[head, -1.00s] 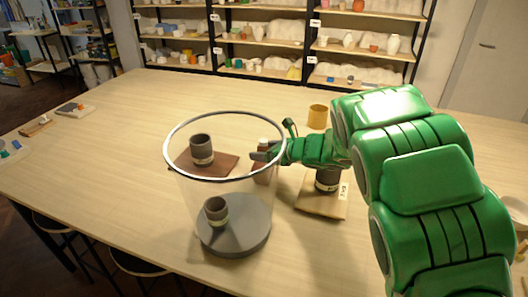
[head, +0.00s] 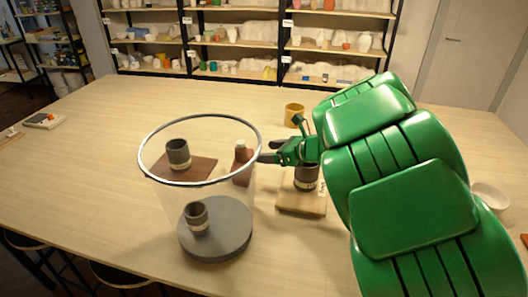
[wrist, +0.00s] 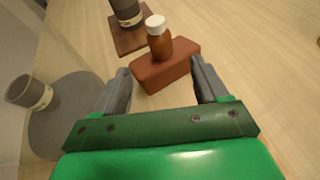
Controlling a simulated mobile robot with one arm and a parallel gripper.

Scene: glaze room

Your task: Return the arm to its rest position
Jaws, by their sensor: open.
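My gripper (head: 266,158) is open and empty, reaching left from my green arm, just right of the clear bin's rim in the head view. In the wrist view its two grey fingers (wrist: 160,78) point toward a brown bottle with a white cap (wrist: 158,38). The bottle stands upright on a red-brown block (wrist: 165,68). The fingers look apart from both. In the head view the bottle (head: 240,149) shows left of the fingertips. My arm hides part of the table at the right.
A clear round bin (head: 200,118) holds a dark cup (head: 196,217). Another dark cup (head: 178,153) stands on a brown board (head: 203,167). A third cup (head: 306,177) stands on a pale board (head: 296,204) beside my gripper. A yellow mug (head: 293,115) stands behind.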

